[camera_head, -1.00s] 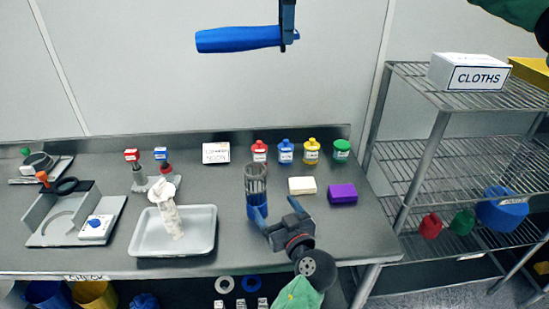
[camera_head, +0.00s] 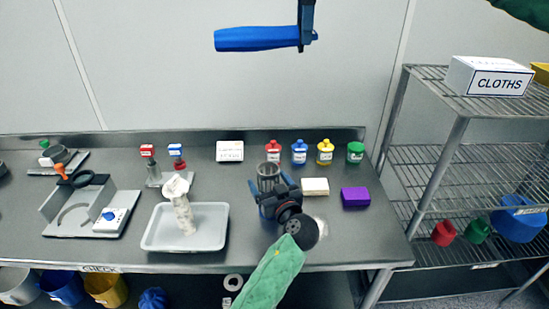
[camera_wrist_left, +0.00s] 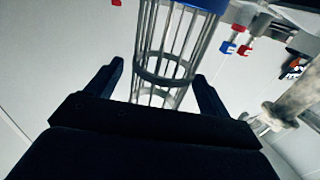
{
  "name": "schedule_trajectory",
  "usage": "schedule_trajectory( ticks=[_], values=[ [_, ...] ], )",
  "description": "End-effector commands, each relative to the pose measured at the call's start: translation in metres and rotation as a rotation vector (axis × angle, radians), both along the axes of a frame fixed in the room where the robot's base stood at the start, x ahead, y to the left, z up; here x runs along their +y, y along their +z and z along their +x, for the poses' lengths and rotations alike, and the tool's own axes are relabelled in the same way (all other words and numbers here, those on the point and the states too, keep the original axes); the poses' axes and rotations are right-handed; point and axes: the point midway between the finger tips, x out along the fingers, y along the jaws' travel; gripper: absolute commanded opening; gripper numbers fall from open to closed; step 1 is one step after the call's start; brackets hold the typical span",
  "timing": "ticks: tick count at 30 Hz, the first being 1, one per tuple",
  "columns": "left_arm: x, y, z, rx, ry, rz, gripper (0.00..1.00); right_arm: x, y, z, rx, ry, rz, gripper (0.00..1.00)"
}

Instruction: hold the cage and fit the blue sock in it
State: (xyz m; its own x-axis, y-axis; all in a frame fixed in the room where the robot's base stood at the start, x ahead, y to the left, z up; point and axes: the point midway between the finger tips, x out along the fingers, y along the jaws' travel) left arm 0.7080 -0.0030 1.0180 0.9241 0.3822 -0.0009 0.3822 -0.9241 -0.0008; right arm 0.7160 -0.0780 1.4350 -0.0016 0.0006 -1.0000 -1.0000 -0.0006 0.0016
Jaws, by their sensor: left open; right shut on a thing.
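The cage (camera_head: 268,172) is a grey wire cylinder with a blue end, upright on the steel table right of the tray. In the left wrist view the cage (camera_wrist_left: 165,72) lies ahead of my fingers, its blue end at the top of the picture. My left gripper (camera_head: 265,192) is open at the cage, with a finger on each side of it in the picture. I cannot tell if they touch. My right gripper (camera_head: 303,40) is shut on one end of the blue sock (camera_head: 255,38), holding it level, high in the view. The cage's lower part is mostly hidden behind my left gripper.
A grey tray (camera_head: 212,240) with a stained white sock (camera_head: 183,212) stands left of the cage. Several coloured bottles (camera_head: 299,153) stand behind. A cream block (camera_head: 315,187) and a purple block (camera_head: 355,197) lie to the right. A wire rack (camera_head: 455,150) stands further right.

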Motion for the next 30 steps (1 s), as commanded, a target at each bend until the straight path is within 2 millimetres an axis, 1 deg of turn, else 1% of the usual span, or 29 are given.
schedule_trajectory(
  ticks=[4,12,13,17,18,20,21,30],
  values=[
    [0.0029,0.0004,0.0066,-0.001,0.001,0.000,0.81,0.0000,0.0002,0.0000,0.000,0.000,0.000,0.38],
    [0.0032,0.0002,0.0075,0.000,0.000,0.000,0.81,0.0000,0.0002,0.0000,0.000,0.000,0.000,0.38],
    [0.0031,0.0002,0.0076,0.000,0.000,0.000,0.79,0.0000,0.0002,0.0000,0.000,0.000,0.000,0.38],
    [0.0031,0.0002,0.0074,0.000,0.000,0.000,0.53,0.0000,0.0002,0.0000,0.000,0.000,0.000,0.38],
    [0.0031,0.0002,0.0074,0.000,0.000,0.000,0.45,0.0000,0.0002,0.0000,0.000,0.000,0.000,0.38],
    [0.0031,0.0002,0.0074,0.000,0.000,0.000,0.34,0.0000,0.0002,0.0000,0.000,0.000,0.000,0.38],
    [0.0030,0.0001,0.0073,0.000,0.000,0.000,0.29,0.0000,0.0002,0.0000,0.000,0.000,0.000,0.38],
    [0.0029,0.0001,0.0072,0.000,0.000,0.000,0.29,0.0009,-0.0009,-0.0001,0.000,-0.007,-0.004,0.38]
  ],
)
